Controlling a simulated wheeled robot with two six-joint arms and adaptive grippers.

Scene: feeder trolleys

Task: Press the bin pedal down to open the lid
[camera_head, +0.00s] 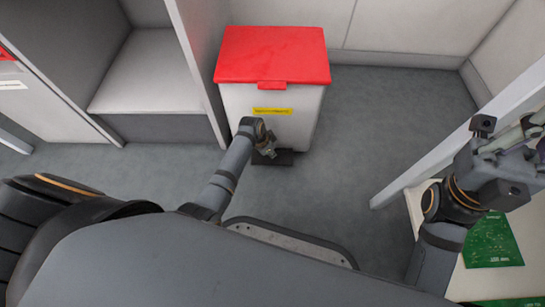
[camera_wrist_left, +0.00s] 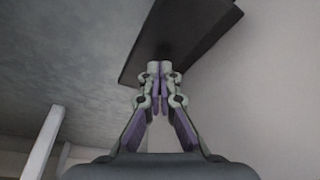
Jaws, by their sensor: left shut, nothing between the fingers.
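The white bin (camera_head: 303,110) stands on the floor with its red lid (camera_head: 272,52) shut flat on top. A dark pedal (camera_head: 283,158) sticks out low at the bin's front; it also shows as a dark plate in the left wrist view (camera_wrist_left: 190,28). My left gripper (camera_head: 268,150) is shut and empty, right at the pedal, and hides part of it. In the left wrist view its closed fingertips (camera_wrist_left: 159,68) overlap the pedal's near edge; I cannot tell whether they touch it. My right gripper (camera_head: 522,135) is at the right edge, partly cut off.
A grey-white cabinet (camera_head: 150,65) with an open niche stands left of the bin. Bare grey floor (camera_head: 400,120) lies to the bin's right. A white post (camera_head: 440,160) and a light surface with green packets (camera_head: 492,240) are at the right, under my right arm.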

